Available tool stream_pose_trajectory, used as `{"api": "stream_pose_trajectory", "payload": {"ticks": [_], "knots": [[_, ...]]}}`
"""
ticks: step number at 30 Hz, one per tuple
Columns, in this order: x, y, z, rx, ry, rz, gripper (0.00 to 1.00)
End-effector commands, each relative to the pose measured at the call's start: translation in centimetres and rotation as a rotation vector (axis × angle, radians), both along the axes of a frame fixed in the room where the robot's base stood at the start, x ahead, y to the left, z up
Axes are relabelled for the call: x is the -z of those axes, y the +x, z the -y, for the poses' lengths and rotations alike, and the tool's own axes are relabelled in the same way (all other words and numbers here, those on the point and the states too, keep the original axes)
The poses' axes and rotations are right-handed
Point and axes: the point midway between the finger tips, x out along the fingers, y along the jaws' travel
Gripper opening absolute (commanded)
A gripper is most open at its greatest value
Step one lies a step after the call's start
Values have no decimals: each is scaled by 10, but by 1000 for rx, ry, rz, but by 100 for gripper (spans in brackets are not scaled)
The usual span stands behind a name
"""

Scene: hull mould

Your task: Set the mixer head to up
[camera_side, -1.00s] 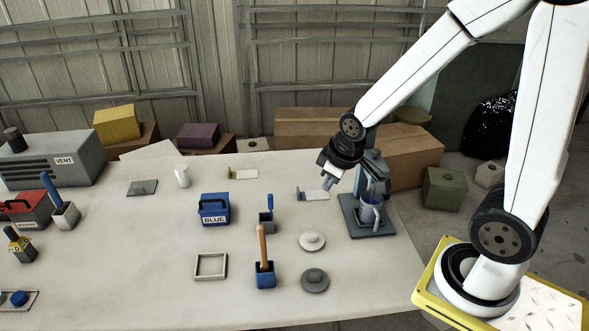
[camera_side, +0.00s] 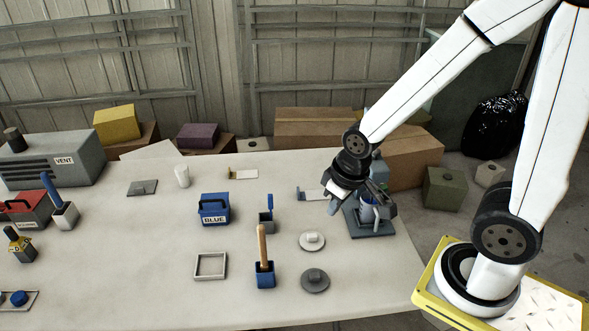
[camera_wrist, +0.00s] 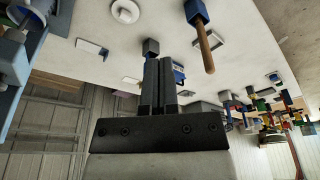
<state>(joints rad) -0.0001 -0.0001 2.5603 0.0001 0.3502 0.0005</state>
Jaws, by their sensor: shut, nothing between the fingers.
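The mixer (camera_side: 366,231) is blue-grey with a pale bowl and stands near the right end of the table. The end of my arm is close in front of it and covers much of it in the side view. I cannot tell the tilt of the mixer head, as it is mostly hidden. Part of the mixer (camera_wrist: 14,100) shows along the left edge of the wrist view, beside my gripper and apart from its fingers. My gripper (camera_wrist: 160,62) is shut, with its two dark fingers together and nothing between them.
Left of the mixer are a pale lid (camera_side: 312,241), a grey lid (camera_side: 315,281) and a blue holder (camera_side: 265,279) with a wooden handle. A blue box (camera_side: 214,210) and a square frame (camera_side: 210,266) lie further left. Cardboard boxes (camera_side: 412,160) stand behind the mixer.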

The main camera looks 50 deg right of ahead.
Motion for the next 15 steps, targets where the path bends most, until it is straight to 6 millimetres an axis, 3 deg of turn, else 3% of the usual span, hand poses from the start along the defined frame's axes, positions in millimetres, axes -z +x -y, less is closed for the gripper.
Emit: {"api": "stream_pose_trajectory", "payload": {"ticks": [13, 15], "knots": [[0, 0, 0, 0, 0, 0, 0], [0, 0, 0, 1, 0, 0, 22]]}}
